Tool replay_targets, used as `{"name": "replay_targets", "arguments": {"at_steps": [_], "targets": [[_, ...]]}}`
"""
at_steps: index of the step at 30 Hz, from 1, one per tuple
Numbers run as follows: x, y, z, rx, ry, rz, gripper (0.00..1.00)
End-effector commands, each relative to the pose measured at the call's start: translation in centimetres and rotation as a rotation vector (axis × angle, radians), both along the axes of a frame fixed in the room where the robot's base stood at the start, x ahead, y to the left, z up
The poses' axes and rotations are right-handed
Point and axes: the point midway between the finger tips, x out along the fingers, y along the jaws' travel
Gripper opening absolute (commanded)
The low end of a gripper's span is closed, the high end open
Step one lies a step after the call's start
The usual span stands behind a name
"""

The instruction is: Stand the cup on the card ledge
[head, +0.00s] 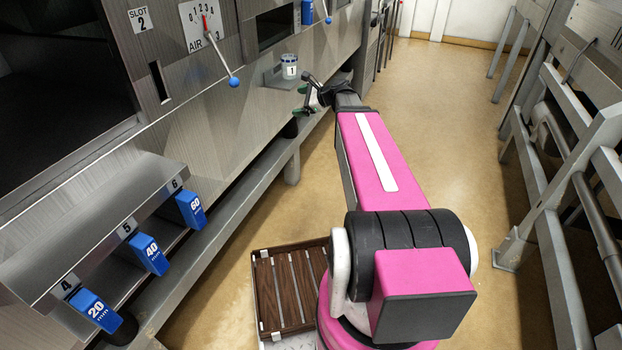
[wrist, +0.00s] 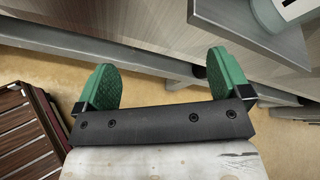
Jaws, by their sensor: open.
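The cup (head: 289,72) is a small pale cylinder with a dark rim band and the label 1. It stands upright on the card ledge (head: 273,80), a small grey shelf on the machine front. In the wrist view, part of the cup (wrist: 289,14) shows at the top right, on the ledge (wrist: 238,22). My gripper (head: 302,101) is just below and right of the cup in the head view, apart from it. In the wrist view its two green fingers are spread, with nothing between them (wrist: 162,75).
A lever with a blue knob (head: 234,82) sticks out left of the ledge, below the AIR dial (head: 205,25). Blue blocks marked 20, 40 and 60 (head: 148,254) sit at lower left. A brown slatted crate (head: 290,290) is on the floor. The aisle floor (head: 440,130) is clear.

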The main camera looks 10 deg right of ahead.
Motion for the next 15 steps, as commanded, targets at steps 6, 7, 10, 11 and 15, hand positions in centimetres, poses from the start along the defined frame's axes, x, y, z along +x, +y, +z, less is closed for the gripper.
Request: {"name": "replay_targets", "arguments": {"at_steps": [6, 7, 10, 11, 15], "targets": [[-8.3, 3.6, -9.7, -0.542, -0.084, 0.39, 0.95], [-9.5, 3.8, -10.9, -0.617, -0.097, 0.458, 0.95], [-13.6, 4.0, -14.5, -0.847, -0.135, 0.71, 0.95], [-14.8, 3.9, -15.5, -0.908, -0.146, 0.788, 0.95], [-19.3, 3.0, -18.5, -1.13, -0.182, 1.127, 0.95]]}}
